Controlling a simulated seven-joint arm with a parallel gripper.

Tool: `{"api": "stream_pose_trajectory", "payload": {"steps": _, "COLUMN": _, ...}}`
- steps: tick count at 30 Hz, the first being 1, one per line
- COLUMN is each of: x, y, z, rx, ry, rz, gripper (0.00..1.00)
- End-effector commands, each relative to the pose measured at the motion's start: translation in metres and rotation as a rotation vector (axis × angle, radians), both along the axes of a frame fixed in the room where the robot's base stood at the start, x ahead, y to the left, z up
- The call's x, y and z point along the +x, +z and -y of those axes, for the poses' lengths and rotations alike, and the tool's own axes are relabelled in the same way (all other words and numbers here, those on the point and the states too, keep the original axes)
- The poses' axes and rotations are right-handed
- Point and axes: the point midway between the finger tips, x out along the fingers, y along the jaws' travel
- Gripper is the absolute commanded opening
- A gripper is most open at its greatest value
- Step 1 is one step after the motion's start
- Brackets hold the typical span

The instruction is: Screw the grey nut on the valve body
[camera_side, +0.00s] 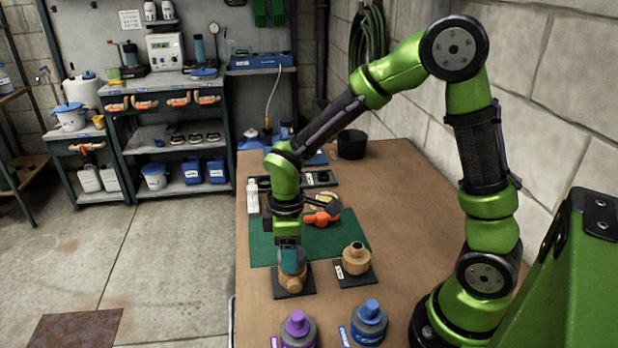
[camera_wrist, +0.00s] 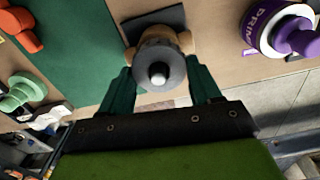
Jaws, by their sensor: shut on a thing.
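My gripper (camera_side: 291,258) points down and is shut on the grey nut (camera_wrist: 145,80); one dark green finger is on each side of it in the wrist view. The nut is round, with a pale round end showing at its centre. It sits at the top of a brass-coloured valve body (camera_side: 291,281), which also shows behind the nut in the wrist view (camera_wrist: 158,36). The body stands on a black square plate (camera_side: 300,293). The fingers hide much of the nut in the side view, and I cannot tell how far the thread is engaged.
A second brass-coloured fitting (camera_side: 356,259) stands on a black plate just right. Purple-capped (camera_side: 297,329) and blue-capped (camera_side: 369,323) containers stand at the near edge. An orange-red part (camera_side: 321,218) lies on the green mat (camera_side: 262,246). The bench's right side is clear.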

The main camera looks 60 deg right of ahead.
Motion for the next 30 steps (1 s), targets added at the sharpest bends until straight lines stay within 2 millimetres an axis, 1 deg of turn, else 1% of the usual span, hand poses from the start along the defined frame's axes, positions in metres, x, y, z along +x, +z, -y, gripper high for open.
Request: {"api": "stream_pose_trajectory", "payload": {"steps": 30, "x": -0.0002, "y": -0.0063, "z": 0.0000, "rx": -0.001, "ry": 0.001, "rz": -0.001, "gripper": 0.34}}
